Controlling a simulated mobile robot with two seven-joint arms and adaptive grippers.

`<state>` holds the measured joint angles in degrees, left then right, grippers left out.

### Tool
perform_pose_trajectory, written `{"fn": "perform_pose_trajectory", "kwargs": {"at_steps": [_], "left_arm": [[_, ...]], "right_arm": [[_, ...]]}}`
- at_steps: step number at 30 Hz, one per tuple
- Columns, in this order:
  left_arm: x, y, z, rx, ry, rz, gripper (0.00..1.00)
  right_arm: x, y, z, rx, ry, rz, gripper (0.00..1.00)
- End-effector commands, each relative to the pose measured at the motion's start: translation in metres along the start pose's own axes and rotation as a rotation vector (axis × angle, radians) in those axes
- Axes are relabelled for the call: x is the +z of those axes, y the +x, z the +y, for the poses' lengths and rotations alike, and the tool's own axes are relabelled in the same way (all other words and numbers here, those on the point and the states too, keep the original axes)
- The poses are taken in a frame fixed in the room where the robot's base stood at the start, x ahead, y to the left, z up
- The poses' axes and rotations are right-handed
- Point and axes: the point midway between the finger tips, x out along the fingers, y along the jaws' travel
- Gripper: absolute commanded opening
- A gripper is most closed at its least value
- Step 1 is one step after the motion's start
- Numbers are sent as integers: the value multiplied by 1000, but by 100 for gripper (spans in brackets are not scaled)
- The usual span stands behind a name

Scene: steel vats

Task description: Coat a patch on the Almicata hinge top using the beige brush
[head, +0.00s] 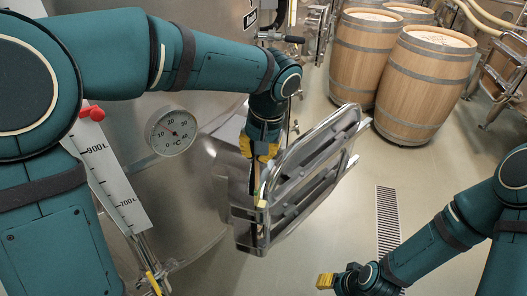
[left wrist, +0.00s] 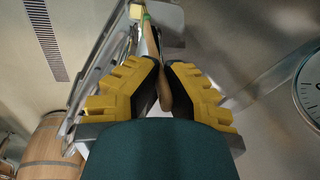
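My left gripper (head: 262,150) is shut on the wooden handle of the beige brush (head: 256,184), which points downward. In the left wrist view the handle (left wrist: 153,45) runs between the yellow-padded fingers (left wrist: 162,75), with a green band and pale beige head at its far end. The head is close to the edge of an open steel vat door (head: 315,160); I cannot tell whether they touch. The hinge is not clearly visible.
A dial thermometer (head: 172,131) and a level scale (head: 112,180) are on the vat's front. Wooden barrels (head: 427,85) stand at the back right. A floor drain grate (head: 388,220) lies in open floor right of the door.

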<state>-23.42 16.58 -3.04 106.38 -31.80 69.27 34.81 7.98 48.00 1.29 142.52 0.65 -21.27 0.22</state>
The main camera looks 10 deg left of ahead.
Motion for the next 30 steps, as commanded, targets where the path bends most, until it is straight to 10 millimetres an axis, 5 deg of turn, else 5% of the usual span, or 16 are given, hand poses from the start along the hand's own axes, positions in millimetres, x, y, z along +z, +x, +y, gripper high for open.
{"fn": "perform_pose_trajectory", "kwargs": {"at_steps": [6,17,30], "left_arm": [[0,3,-16,-1,-1,-2,0],[0,1,-18,0,0,0,0],[-2,-36,-25,0,0,0,0]], "right_arm": [[0,-1,0,0,0,0,47],[0,-2,-1,0,0,0,47],[-4,-30,-12,0,0,0,47]]}}
